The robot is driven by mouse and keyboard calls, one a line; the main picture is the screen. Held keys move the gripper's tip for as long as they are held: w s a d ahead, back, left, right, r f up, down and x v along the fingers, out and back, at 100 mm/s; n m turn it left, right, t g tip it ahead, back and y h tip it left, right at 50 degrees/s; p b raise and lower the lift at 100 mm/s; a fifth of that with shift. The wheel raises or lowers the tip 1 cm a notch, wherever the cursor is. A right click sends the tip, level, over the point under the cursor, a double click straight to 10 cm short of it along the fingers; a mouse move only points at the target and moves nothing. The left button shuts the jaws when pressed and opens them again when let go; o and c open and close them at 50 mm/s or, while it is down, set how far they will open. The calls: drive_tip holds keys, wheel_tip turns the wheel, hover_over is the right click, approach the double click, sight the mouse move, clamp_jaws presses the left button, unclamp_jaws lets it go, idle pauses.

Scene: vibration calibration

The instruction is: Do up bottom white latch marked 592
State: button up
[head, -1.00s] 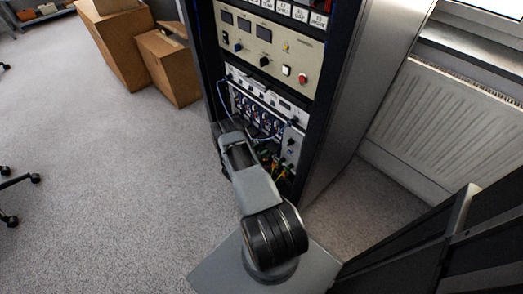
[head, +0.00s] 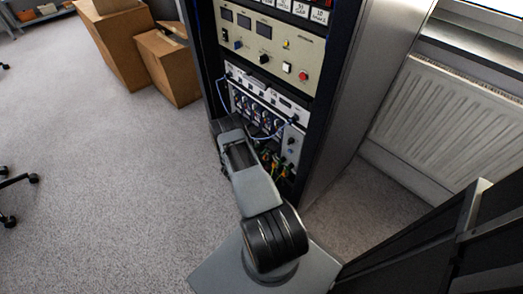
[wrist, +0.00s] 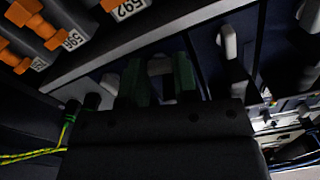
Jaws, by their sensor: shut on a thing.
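In the wrist view, my gripper (wrist: 158,74) has dark green fingers on both sides of a white latch (wrist: 160,65) and is shut on it. Only the latch's pale top end shows between the fingers; the rest is hidden. A label 592 (wrist: 125,9) sits on the grey strip above, slightly left of this latch. Other white latches stand to the right (wrist: 228,42) and to the left (wrist: 110,84). In the head view, my arm reaches into the lower rack and the gripper is hidden.
Orange latches (wrist: 33,18) with a label 596 (wrist: 72,40) line the wrist view's upper left. A yellow-green cable (wrist: 40,154) runs at lower left. The dark rack (head: 325,85) stands before my arm; cardboard boxes (head: 165,65) stand left, a radiator (head: 445,125) right.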

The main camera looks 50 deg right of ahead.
drive_tip(key=o, duration=0.9)
drive_tip(key=shift+a, duration=0.1)
drive_tip(key=a, duration=0.4)
drive_tip(key=a+p, duration=0.1)
drive_tip(key=a, duration=0.4)
drive_tip(key=w+a+p, duration=0.1)
drive_tip(key=a, duration=0.3)
drive_tip(key=shift+a, duration=0.3)
